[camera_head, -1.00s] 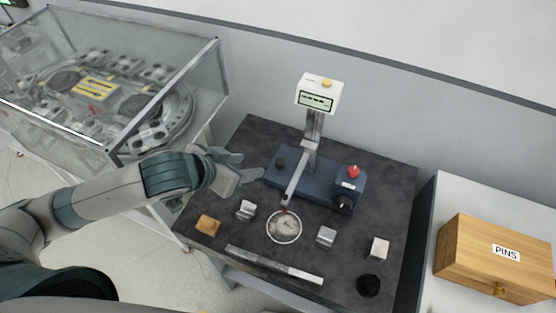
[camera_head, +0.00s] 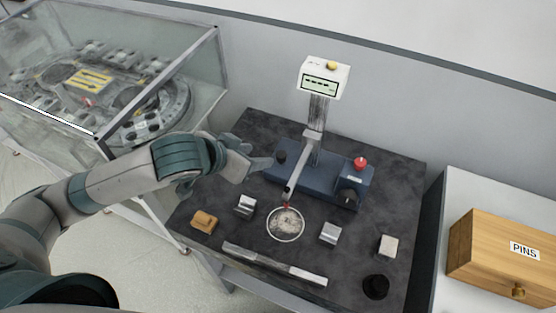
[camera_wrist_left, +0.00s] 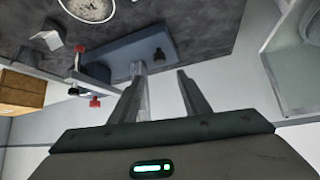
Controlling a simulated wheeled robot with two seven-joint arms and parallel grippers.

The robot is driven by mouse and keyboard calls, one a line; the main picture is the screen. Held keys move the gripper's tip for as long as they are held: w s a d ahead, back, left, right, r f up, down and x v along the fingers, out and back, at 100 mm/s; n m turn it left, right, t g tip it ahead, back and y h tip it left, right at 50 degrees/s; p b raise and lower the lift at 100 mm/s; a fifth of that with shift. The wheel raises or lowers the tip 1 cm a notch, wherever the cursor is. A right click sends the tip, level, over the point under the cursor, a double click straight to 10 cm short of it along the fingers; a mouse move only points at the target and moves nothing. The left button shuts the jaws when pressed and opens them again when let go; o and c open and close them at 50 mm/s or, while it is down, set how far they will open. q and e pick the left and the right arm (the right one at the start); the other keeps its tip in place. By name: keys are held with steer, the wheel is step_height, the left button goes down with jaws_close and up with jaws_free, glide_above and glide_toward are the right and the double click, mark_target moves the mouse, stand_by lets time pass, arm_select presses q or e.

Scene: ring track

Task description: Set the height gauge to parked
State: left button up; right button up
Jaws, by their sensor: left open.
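The height gauge stands upright on a dark stone plate (camera_head: 400,172). It has a blue base (camera_head: 318,184), a grey column (camera_head: 318,118) and a white display head (camera_head: 323,79) with dashes on its screen. Its arm slopes down to a red-tipped probe (camera_head: 286,203) over a round disc (camera_head: 286,223). A red knob (camera_head: 360,163) and small black knob (camera_head: 281,156) sit on the base. My left gripper (camera_head: 258,152) is open and empty, just left of the small black knob. In the left wrist view, the fingers (camera_wrist_left: 160,95) point toward the base (camera_wrist_left: 125,53). My right gripper is not visible.
Metal blocks (camera_head: 330,233), a wooden block (camera_head: 204,222), a long bar (camera_head: 275,265) and a black cylinder (camera_head: 376,287) lie on the front of the plate. A glass case (camera_head: 200,75) stands left. A wooden PINS box (camera_head: 490,255) sits right.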

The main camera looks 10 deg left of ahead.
mark_target(281, 155)
arm_select(q)
steer(key=p+x, duration=0.2)
steer(key=x, duration=1.1)
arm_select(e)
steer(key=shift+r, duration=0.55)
arm_select(q)
steer(key=shift+c, duration=0.6)
jaws_close()
